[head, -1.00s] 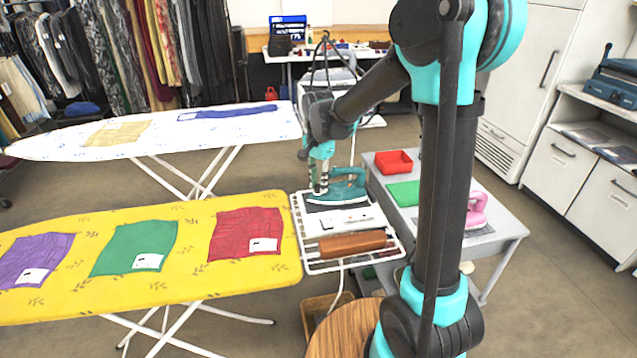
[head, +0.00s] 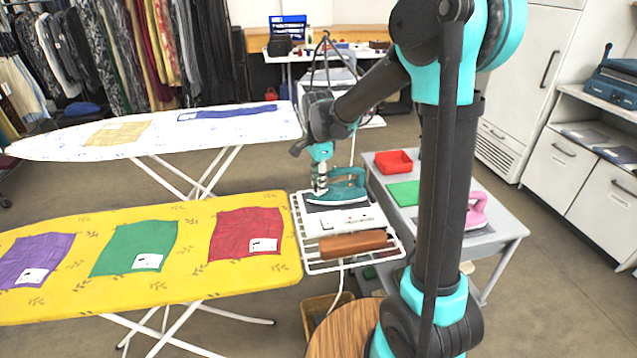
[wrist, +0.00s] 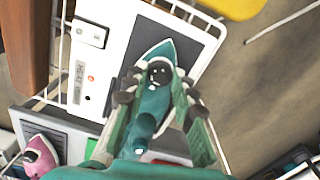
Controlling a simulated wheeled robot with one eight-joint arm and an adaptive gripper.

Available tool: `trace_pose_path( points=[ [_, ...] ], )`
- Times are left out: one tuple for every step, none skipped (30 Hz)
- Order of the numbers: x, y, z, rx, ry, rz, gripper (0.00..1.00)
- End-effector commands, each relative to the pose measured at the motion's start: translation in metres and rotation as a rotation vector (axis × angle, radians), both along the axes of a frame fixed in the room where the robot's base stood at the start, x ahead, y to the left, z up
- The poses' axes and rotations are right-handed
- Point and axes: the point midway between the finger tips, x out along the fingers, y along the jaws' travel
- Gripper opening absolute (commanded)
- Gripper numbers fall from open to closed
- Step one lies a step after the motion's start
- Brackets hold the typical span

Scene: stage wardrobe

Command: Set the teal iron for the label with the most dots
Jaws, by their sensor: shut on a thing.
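The teal iron (head: 345,188) rests on the dark pad of a white rack at the end of the yellow board. In the wrist view the iron (wrist: 155,100) points up the picture, with a round dark dial (wrist: 160,72) bearing pale marks near its front. My gripper (head: 320,188) is down at the iron; its fingers (wrist: 158,95) are shut on it from both sides, close to the dial. Purple (head: 35,258), green (head: 135,247) and red (head: 246,233) cloths lie on the yellow board, each with a white label; their dots are too small to count.
The rack (head: 392,250) also holds a white panel (head: 340,218) and a brown block (head: 352,243). A pink iron (head: 476,209), red tray (head: 393,162) and green pad (head: 403,194) are on the grey table at right. A white ironing board (head: 60,140) stands behind.

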Motion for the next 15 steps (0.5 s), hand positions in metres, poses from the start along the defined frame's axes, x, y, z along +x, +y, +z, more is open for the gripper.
trace_pose_path(
  points=[
    [-0.0002,0.0,-0.0002,0.0,0.0,0.0,0.0],
    [-0.0002,0.0,-0.0002,0.0,0.0,0.0,0.0],
    [-0.0002,0.0,-0.0002,0.0,0.0,0.0,0.0],
    [-0.0002,0.0,-0.0002,0.0,0.0,0.001,0.0],
    [-0.0002,0.0,-0.0002,0.0,0.0,0.001,0.0],
    [-0.0002,0.0,-0.0002,0.0,0.0,0.001,0.28],
    [-0.0002,0.0,-0.0002,0.0,0.0,0.001,0.32],
    [-0.0002,0.0,-0.0002,0.0,0.0,0.001,0.35],
    [-0.0001,0.0001,-0.0002,0.0,0.0,0.001,0.4],
    [-0.0002,0.0,-0.0002,0.0,0.0,0.001,0.44],
    [-0.0001,0.0001,-0.0001,0.0,0.0,0.001,0.47],
    [-0.0001,0.0,-0.0001,0.0,0.0,0.001,0.47],
    [-0.0001,0.0,-0.0001,0.0,0.0,0.001,0.47],
    [-0.0001,0.0,-0.0001,0.0,0.0,0.001,0.47],
    [-0.0001,0.0,-0.0001,0.0,0.0,0.001,0.47]
  ],
)
